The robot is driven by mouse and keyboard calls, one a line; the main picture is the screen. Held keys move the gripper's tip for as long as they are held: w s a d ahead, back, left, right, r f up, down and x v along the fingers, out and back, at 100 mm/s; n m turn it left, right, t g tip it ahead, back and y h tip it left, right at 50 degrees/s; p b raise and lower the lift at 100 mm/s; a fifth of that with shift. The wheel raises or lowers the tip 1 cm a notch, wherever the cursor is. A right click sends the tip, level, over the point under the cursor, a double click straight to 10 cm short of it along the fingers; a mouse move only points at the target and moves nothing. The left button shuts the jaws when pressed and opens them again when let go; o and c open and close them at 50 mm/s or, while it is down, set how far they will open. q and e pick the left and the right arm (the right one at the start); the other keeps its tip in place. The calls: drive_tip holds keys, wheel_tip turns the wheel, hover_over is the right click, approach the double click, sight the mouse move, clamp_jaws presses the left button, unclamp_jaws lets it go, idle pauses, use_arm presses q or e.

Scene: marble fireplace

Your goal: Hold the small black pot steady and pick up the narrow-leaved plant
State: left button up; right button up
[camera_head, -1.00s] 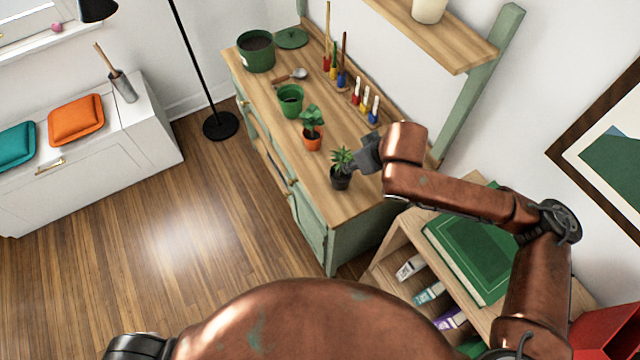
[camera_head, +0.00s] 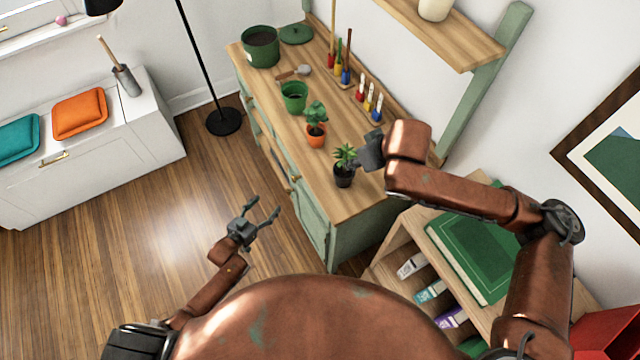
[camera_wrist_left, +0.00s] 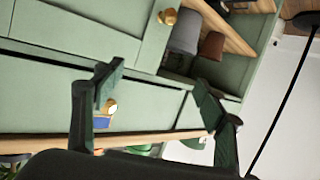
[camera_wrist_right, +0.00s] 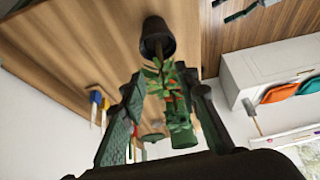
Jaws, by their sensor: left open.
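The narrow-leaved plant (camera_head: 345,154) stands in the small black pot (camera_head: 343,178) near the front end of the wooden bench top. My right gripper (camera_head: 362,158) is just right of the plant, above the pot. In the right wrist view, the black pot (camera_wrist_right: 157,36) lies beyond the fingertips. Green leaves (camera_wrist_right: 160,75) show between the two spread fingers, and I see no grip on them. My left gripper (camera_head: 266,209) is open and empty, in front of the green cabinet and apart from the pot. Its spread fingers also show in the left wrist view (camera_wrist_left: 155,90).
The bench (camera_head: 338,204) also holds an orange pot (camera_head: 315,140) with a broad-leaved plant, an empty green pot (camera_head: 294,103), a large green pot (camera_head: 261,58) and a trowel (camera_head: 293,73). Small coloured tools stand along the back. A shelf (camera_head: 410,235) with a green book is at right.

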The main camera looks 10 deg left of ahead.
use_arm(q)
drive_tip(key=w+d+r+m+t+h, duration=0.1)
drive_tip(key=w+d+r+h, duration=0.15)
drive_tip(key=r, duration=0.45)
drive_tip(key=w+d+r+h, duration=0.15)
drive_tip(key=d+r, duration=0.25)
drive_tip(key=r, duration=0.4)
drive_tip(key=w+d+r+m+t+h, duration=0.1)
drive_tip(key=d+r+h, duration=0.15)
drive_tip(key=r, duration=0.45)
drive_tip(key=m+g+h, duration=0.3)
drive_tip(key=m+g, duration=0.2)
approach(344, 173)
drive_tip(key=shift+w+d+f+y, duration=0.25)
drive_tip(key=shift+w+d+f, duration=0.45)
drive_tip(key=shift+w+f, duration=0.3)
drive_tip(key=shift+d+r, duration=0.15)
drive_tip(key=shift+d, duration=0.2)
drive_tip(key=x, duration=0.7)
drive_tip(key=shift+w+d, duration=0.15)
drive_tip(key=shift+d, duration=0.05)
